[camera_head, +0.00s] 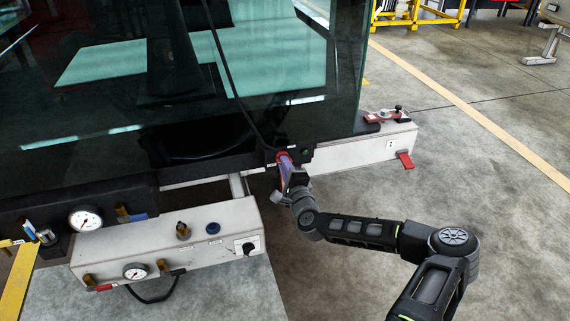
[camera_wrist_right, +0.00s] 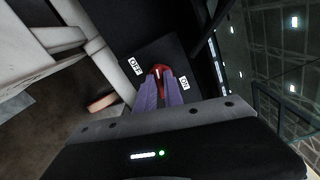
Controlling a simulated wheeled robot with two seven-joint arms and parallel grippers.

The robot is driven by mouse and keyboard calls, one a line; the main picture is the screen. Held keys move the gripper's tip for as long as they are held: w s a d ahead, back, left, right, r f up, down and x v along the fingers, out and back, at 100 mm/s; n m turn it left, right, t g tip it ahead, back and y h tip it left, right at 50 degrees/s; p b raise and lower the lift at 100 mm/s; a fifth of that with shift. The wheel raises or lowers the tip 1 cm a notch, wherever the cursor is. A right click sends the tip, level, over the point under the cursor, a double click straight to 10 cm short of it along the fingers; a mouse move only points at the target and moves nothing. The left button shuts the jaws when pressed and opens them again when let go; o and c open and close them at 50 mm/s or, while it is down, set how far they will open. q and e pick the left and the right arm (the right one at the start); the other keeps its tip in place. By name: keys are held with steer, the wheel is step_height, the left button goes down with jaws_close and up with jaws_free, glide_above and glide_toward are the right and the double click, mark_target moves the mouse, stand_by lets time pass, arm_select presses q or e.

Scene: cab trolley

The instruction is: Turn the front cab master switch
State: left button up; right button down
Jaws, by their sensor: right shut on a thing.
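The front cab master switch is a red knob (camera_head: 281,156) on a small black panel at the lower edge of the cab. In the right wrist view the red knob (camera_wrist_right: 158,70) sits between an OFF label (camera_wrist_right: 135,66) and an ON label (camera_wrist_right: 184,83). My right gripper (camera_head: 285,163) reaches it from the front. In the right wrist view its two purple fingers (camera_wrist_right: 159,80) are shut on the knob, hiding its lower part. The white mark on the knob points roughly between the two labels. My left gripper is not in view.
A white control box (camera_head: 170,245) with gauges and knobs stands left of my right gripper. Dark cab glass (camera_head: 290,70) rises behind.

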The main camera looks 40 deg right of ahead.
steer(key=shift+n, duration=1.3)
steer(key=shift+f, duration=0.1)
steer(key=c, duration=1.5)
jaws_free()
steer(key=shift+o, duration=0.2)
steer(key=shift+s+p, duration=0.1)
steer(key=shift+p, duration=0.2)
steer(key=p+v, duration=0.2)
steer(key=v, duration=0.5)
steer(key=shift+s+a, duration=0.15)
steer(key=shift+s, duration=0.15)
